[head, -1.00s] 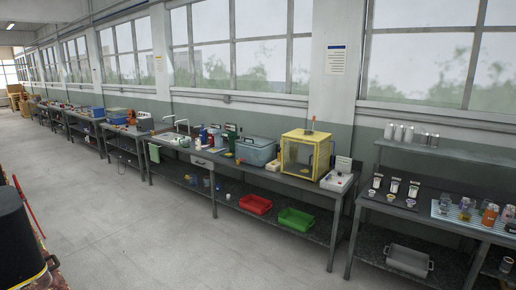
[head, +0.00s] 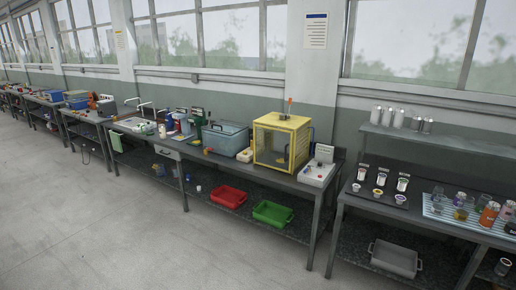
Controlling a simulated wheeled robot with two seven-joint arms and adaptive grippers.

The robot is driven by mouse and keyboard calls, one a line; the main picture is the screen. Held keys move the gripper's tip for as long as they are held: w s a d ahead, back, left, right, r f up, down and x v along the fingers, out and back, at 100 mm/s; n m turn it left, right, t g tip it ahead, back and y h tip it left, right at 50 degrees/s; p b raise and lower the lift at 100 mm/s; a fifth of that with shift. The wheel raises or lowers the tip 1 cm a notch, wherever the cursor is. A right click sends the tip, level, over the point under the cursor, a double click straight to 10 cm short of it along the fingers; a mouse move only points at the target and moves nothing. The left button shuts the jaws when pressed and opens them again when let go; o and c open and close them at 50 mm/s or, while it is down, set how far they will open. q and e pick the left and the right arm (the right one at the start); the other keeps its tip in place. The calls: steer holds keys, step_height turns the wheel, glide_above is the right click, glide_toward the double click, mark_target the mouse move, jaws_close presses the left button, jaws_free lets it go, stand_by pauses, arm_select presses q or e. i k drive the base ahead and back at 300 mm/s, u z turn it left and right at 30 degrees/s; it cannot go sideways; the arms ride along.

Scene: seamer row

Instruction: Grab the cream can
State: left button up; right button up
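Several pale and silver cans (head: 399,118) stand in a row on the raised shelf (head: 440,141) at the right. They are too small to tell whether one is cream. Several coloured cans and jars, one of them an orange can (head: 488,214), stand on a striped mat (head: 431,211) on the right bench below. I cannot single out a cream can among them. Neither of my grippers is in view.
The right bench (head: 348,200) also holds small cups beside upright cards; a grey tray (head: 396,259) is underneath. The middle bench carries a yellow-framed box (head: 281,143) and a grey-blue bin (head: 226,136), with red (head: 229,195) and green (head: 272,213) trays below. The floor (head: 120,230) at left is clear.

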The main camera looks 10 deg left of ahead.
mark_target(162, 128)
steer(key=u, duration=0.75)
steer(key=i, duration=1.55)
steer(key=u, duration=1.5)
steer(key=i, duration=1.85)
steer(key=z, duration=0.45)
steer(key=i, duration=1.9)
steer(key=z, duration=1.45)
steer(key=i, duration=1.9)
steer(key=z, duration=0.45)
